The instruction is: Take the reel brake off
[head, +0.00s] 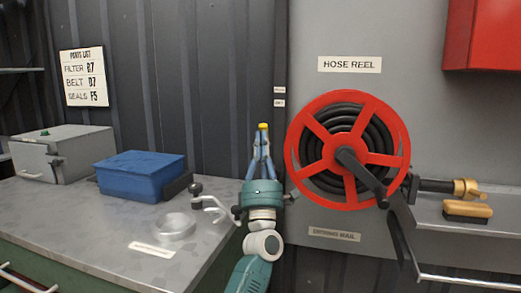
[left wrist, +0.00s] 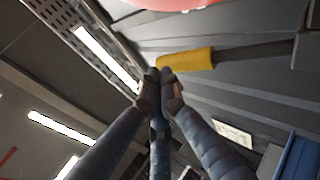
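The hose reel (head: 299,138) is a red spoked wheel with dark hose coiled inside, on the grey panel. The brake lever's yellow grip (head: 263,126) shows just above my left fingertips. In the left wrist view the yellow grip (left wrist: 190,61) sits on a dark bar that runs to the right. My left gripper (head: 262,137) points up, left of the reel. Its fingertips (left wrist: 163,76) meet at the free end of the grip, with no visible gap between them. They overlap the grip in the picture; I cannot tell whether they touch it. My right gripper is out of view.
A bench (head: 80,215) at left holds a blue bin (head: 138,178), a grey box (head: 62,153) and a clear round dish (head: 176,227). A brass-tipped nozzle (head: 465,188) and a brush (head: 467,210) are at the shelf on the right. A red cabinet (head: 485,35) hangs upper right.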

